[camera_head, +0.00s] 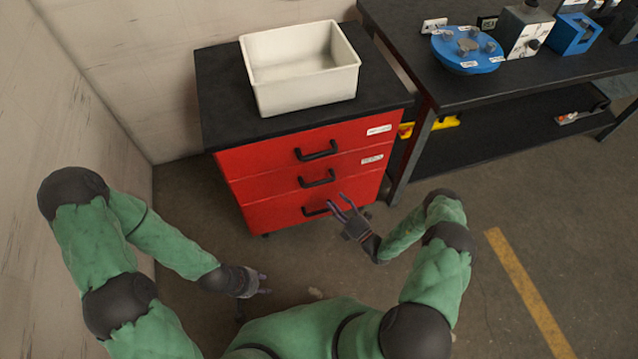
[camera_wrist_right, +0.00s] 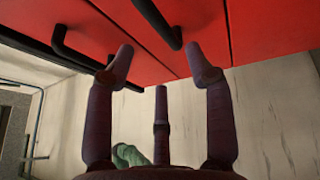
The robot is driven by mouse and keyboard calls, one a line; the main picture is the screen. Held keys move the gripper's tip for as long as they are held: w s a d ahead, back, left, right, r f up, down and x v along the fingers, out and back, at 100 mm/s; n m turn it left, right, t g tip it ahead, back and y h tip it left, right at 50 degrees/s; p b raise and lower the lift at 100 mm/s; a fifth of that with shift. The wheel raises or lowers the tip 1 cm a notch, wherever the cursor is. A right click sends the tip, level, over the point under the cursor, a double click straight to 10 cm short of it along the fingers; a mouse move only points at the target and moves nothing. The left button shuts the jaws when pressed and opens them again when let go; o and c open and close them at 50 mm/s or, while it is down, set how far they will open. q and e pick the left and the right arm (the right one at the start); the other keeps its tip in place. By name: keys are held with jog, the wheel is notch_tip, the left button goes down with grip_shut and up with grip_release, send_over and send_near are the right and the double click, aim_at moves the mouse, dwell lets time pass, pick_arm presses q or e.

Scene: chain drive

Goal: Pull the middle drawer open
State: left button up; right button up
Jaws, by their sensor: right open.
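The red cabinet (camera_head: 245,165) has three drawers, each with a black bar handle. The middle drawer (camera_head: 260,186) is shut, and its handle (camera_head: 317,178) is free. In the right wrist view, a handle (camera_wrist_right: 163,25) on the middle panel lies beyond the fingertips, with another handle (camera_wrist_right: 75,50) to its left. My right gripper (camera_head: 341,200) is open and empty, in front of the cabinet's lower right part. My left gripper (camera_head: 267,283) is low in front of the cabinet, open and empty.
A white bin (camera_head: 305,95) stands on the cabinet's black top (camera_head: 222,100). A dark workbench (camera_head: 460,92) with a blue round fixture (camera_head: 467,50) is close on the right. A wall (camera_head: 120,70) is at the left. The floor in front is mostly clear.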

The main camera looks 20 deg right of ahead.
aim_at(320, 184)
jog(key=b+x, duration=0.2)
jog(key=x, duration=0.8)
jog(key=shift+w+a+r+b, duration=0.1)
jog(key=shift+w+b, duration=0.2)
jog(key=shift+b, duration=0.05)
grip_shut()
